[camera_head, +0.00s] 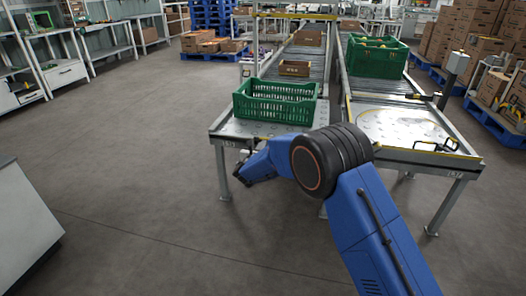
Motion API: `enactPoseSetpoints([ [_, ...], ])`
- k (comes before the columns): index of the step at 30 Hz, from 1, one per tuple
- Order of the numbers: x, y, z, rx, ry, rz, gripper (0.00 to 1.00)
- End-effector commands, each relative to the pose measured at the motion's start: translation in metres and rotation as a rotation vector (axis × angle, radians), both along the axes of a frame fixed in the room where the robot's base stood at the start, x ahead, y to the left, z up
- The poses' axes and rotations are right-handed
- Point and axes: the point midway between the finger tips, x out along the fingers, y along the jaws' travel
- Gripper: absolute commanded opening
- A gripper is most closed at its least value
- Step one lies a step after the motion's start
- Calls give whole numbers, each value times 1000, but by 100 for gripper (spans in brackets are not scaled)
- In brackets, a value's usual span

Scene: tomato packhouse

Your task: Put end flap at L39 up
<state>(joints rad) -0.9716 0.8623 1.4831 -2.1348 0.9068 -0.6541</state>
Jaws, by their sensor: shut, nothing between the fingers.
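My blue arm reaches in from the lower right, and my gripper (241,174) is small and dark beside the near left end of the left conveyor line (236,128). The gripper is shut and empty; its fingertips are hard to make out. A small label (230,143) on that line's end frame is too small to read. My arm hides much of the end edge, so I cannot tell whether an end flap there is up or down. A green crate (274,102) stands on the end of the left line, just behind my arm.
The right conveyor line (385,155) has a black handle (437,146) at its near end. Another green crate (377,57) stands farther up it. A cardboard box (294,68) lies on the left rollers. A grey cabinet (25,225) is at left; the floor between is clear.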

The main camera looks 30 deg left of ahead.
Motion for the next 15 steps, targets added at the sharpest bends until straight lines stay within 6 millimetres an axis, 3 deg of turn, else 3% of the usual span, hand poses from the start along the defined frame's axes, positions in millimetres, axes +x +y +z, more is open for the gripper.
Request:
enactPoseSetpoints([
  [15,20,5,31,-56,248,1,0],
])
